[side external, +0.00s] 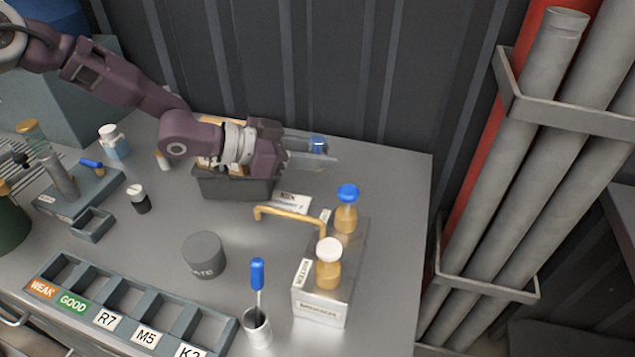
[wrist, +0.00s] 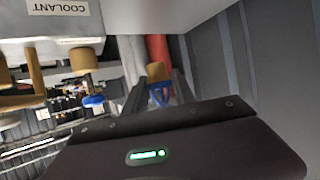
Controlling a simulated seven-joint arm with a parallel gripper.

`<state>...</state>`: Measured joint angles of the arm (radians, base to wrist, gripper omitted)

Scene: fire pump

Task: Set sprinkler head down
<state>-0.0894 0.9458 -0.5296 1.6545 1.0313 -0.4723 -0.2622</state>
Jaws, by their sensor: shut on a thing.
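My gripper (side external: 322,152) reaches out over the back right of the table. It is shut on the sprinkler head, whose blue top (side external: 317,144) shows between the fingertips in the side external view. In the wrist view the sprinkler head (wrist: 158,84) shows a brass part and a blue part, inverted in the picture. The fingers hide its lower part in the side view, so I cannot see its underside. It appears to be above the table, apart from its surface.
A metal box (side external: 322,299) with blue- and white-topped brass pieces and a yellow handle (side external: 285,211) stands to the right. A dark bin (side external: 235,188) sits under my wrist. A grey round pot (side external: 204,255), a cup (side external: 257,328) and a labelled compartment tray (side external: 125,318) are nearer.

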